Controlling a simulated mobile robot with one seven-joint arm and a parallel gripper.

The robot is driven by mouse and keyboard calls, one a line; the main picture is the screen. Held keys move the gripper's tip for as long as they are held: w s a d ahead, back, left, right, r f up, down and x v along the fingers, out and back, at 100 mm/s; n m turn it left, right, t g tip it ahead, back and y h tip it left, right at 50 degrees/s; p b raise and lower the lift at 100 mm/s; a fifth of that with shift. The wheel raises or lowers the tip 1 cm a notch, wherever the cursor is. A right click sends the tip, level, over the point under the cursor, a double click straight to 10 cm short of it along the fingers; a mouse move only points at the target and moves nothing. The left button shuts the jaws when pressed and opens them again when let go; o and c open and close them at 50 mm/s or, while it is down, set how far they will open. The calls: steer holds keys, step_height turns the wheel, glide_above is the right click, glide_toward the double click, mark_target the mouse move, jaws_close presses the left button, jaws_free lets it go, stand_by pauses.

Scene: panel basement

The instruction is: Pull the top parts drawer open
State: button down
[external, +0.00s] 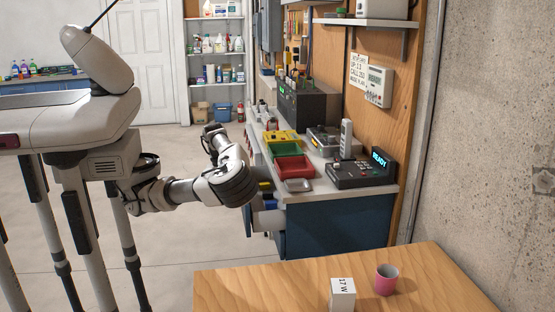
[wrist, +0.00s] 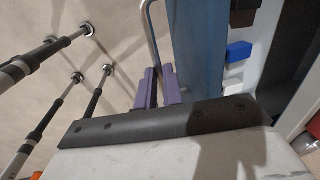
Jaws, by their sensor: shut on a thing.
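The top parts drawer has a blue front (wrist: 197,50) with a thin metal handle (wrist: 152,32) along it. The drawer stands partly out from the bench, and its inside with several small parts shows in the wrist view. My gripper (wrist: 161,82), with purple fingers, is shut on the handle, which runs down between the fingertips. In the external view my wrist hides most of the gripper and handle, at the left end of the blue workbench (external: 335,222).
Small parts, including a blue block (wrist: 238,51), lie in the drawer. The bench top bears a green bin (external: 289,149), a red bin (external: 293,167) and a black device (external: 362,172). A wooden table (external: 235,290) stands in front. Open floor lies left of the bench.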

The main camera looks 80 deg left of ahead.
steer(key=s+b, duration=0.7)
steer(key=s, duration=0.4)
steer(key=c, duration=1.5)
jaws_free()
steer(key=shift+r, duration=0.15)
steer(key=r, duration=0.4)
steer(key=s+r+p, duration=0.1)
steer(key=r, duration=0.4)
steer(key=s+r, duration=0.1)
steer(key=r, duration=0.3)
steer(key=shift+s+r, duration=0.2)
steer(key=shift+s, duration=0.05)
steer(key=shift+f, duration=0.1)
